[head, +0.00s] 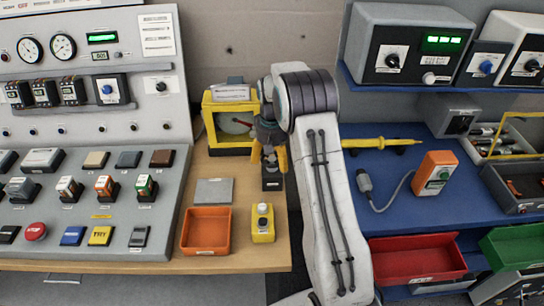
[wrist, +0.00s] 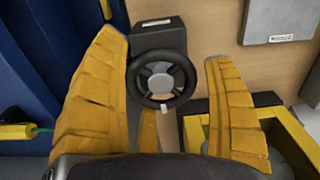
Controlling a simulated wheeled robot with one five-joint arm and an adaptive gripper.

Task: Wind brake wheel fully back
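The brake wheel (wrist: 160,82) is a small black handwheel with a grey hub and spokes, with a small pale mark on its lower rim. It sits on a dark box (wrist: 160,32), which also shows in the head view (head: 272,183). My gripper (wrist: 165,65) has yellow ribbed fingers spread wide, with the wheel in the gap between them in the wrist view. I see no clear finger contact with the wheel. In the head view my gripper (head: 268,160) points down just above the box and hides the wheel.
A yellow frame (head: 228,120) stands behind left of my gripper. A control console (head: 95,180) is at the left. A blue bench (head: 390,190) with a yellow probe (head: 378,142) is at the right.

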